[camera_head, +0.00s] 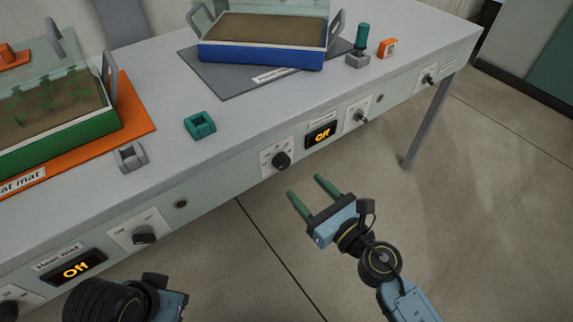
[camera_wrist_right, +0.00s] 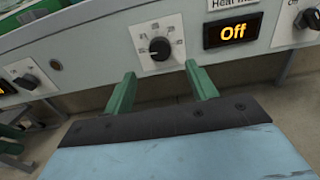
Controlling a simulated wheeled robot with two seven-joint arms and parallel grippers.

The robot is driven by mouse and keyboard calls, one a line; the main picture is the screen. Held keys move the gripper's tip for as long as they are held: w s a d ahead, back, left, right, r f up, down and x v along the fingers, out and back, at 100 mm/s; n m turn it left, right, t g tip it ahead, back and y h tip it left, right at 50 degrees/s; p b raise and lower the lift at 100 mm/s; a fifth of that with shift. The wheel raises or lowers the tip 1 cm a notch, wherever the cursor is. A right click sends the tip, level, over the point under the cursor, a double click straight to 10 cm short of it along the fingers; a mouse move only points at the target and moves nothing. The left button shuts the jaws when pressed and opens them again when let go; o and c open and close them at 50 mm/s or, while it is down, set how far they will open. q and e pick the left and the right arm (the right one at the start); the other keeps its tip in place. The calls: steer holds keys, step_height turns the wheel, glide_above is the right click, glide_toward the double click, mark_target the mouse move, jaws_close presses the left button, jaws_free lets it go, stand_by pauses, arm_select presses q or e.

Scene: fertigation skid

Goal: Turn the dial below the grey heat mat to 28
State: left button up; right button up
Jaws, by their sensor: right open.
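The grey heat mat (camera_head: 212,80) lies on the bench under a blue-sided tray. Below it, on the bench's front panel, is a black dial (camera_head: 281,160) on a white scale plate; the dial also shows in the right wrist view (camera_wrist_right: 159,47). Its numbers are too small to read. The display (camera_head: 321,134) beside it reads "Off". My right gripper (camera_head: 304,185) is open and empty in front of the panel, a little below and right of the dial. In the wrist view the dial appears between and beyond its green fingertips. My left arm shows at the bottom left; its fingers are not clear.
A switch (camera_head: 360,116) sits right of the display. At left, an orange mat (camera_head: 138,105) bears a green-sided tray, with another "Off" display (camera_head: 73,269) and knob (camera_head: 144,235) below. Small green (camera_head: 200,126) and grey (camera_head: 130,156) clips lie on the bench. Floor right of my right gripper is clear.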

mark_target(285, 166)
steer(key=x, duration=0.7)
steer(key=shift+w+a, duration=0.2)
steer(key=shift+w, duration=0.05)
arm_select(q)
steer(key=shift+r, duration=0.15)
arm_select(e)
steer(key=shift+w+a, duration=0.25)
steer(key=shift+w, duration=0.15)
steer(key=c, duration=1)
